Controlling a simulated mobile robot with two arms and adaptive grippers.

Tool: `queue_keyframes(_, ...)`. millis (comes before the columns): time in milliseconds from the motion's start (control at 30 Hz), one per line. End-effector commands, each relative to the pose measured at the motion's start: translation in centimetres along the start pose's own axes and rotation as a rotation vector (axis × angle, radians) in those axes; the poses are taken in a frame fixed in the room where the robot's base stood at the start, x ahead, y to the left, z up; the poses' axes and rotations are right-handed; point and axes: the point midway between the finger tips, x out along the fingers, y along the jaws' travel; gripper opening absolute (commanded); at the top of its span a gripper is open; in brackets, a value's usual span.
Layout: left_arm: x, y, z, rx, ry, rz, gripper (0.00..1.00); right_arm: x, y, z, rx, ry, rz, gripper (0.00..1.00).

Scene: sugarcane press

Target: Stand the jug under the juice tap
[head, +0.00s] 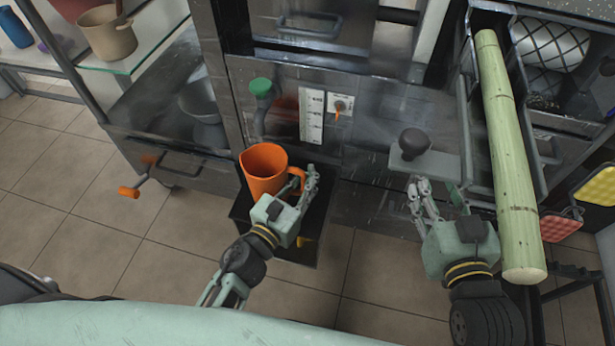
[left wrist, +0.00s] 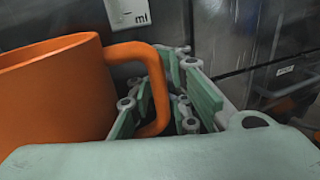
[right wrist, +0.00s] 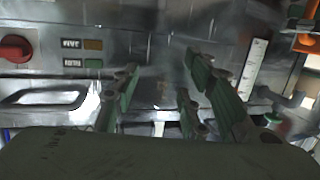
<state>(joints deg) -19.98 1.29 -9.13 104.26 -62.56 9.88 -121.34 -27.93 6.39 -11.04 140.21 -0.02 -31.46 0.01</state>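The orange jug (head: 265,168) stands upright on a dark shelf (head: 312,225) in front of the press. The juice tap (head: 261,90), with a green knob, has its spout ending just behind and above the jug's rim; I cannot tell whether it is fully over the opening. My left gripper (head: 303,182) is at the jug's handle. In the left wrist view the handle (left wrist: 154,85) passes between its parted fingers, with a gap on the right side. My right gripper (head: 422,200) is open and empty below a black-knobbed lever (head: 414,143).
A sugarcane stalk (head: 510,160) lies in a chute at the right. An orange-handled crank (head: 130,191) sticks out at the left. A white measuring scale (head: 312,115) is on the press front, right of the tap. The tiled floor at the left is clear.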

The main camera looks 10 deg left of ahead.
Motion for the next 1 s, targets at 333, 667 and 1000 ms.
queue_keyframes(333, 0.0, 0.0, 0.0, 0.000, 0.000, 0.000, 0.28, 0.0, -0.1, 0.0, 0.001, -0.003, -0.002, 0.40)
queue_keyframes(667, -0.2, 0.0, 0.3, -0.001, 0.001, 0.000, 0.28, -0.1, 0.0, 1.3, 0.000, -0.071, 0.000, 0.40)
queue_keyframes(1000, -7.4, 0.0, 0.0, -0.004, 0.003, 0.002, 0.28, 0.2, -0.3, -1.2, 0.001, 0.063, -0.007, 0.40)
